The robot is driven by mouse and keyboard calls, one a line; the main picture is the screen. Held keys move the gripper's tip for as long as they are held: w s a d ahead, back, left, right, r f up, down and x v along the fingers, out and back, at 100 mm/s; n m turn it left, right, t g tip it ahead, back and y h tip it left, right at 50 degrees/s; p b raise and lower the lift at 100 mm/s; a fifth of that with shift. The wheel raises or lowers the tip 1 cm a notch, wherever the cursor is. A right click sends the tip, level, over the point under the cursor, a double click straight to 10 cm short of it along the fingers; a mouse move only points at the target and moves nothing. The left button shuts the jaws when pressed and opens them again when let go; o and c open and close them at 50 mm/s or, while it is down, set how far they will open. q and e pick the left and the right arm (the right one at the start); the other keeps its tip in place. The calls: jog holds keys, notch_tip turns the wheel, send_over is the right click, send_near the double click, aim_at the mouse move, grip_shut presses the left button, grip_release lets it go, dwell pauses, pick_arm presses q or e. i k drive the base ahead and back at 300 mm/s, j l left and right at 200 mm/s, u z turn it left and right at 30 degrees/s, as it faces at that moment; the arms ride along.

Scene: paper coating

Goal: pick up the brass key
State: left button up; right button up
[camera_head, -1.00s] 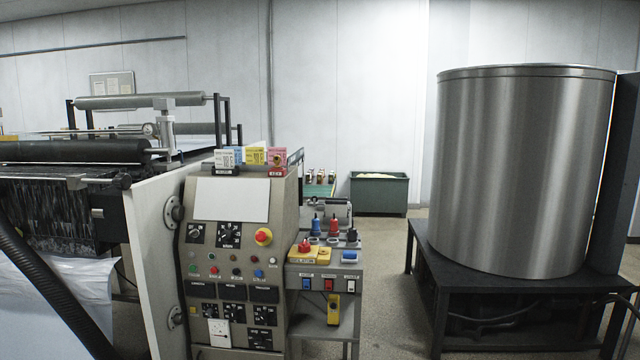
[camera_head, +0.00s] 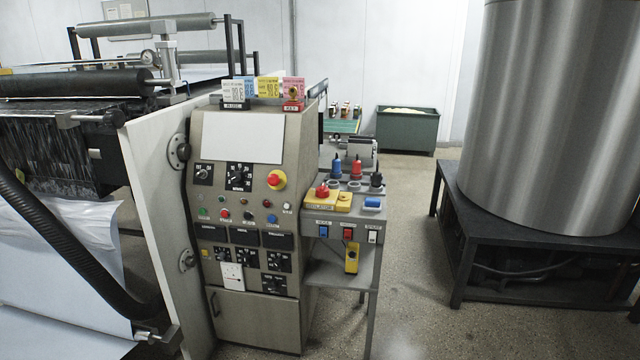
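A small brass-coloured piece (camera_head: 294,92), which looks like the brass key, is in front of the pink card at the top right of the control console (camera_head: 222,140). A red label block (camera_head: 293,106) sits just below it. The piece is too small for me to make out its shape. Neither of my grippers is in view.
White, blue and yellow cards (camera_head: 268,88) stand beside the pink one. A grey side table (camera_head: 345,214) with bottles and switches adjoins the console's right side. A large steel drum (camera_head: 560,110) stands on a dark frame at right. Open floor (camera_head: 410,270) lies between.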

aim_at(292, 91)
jog(key=i+l+u, duration=0.2)
jog(key=u, duration=0.2)
jog(key=i+l+u, duration=0.15)
jog(key=u, duration=0.25)
jog(key=l, duration=0.1)
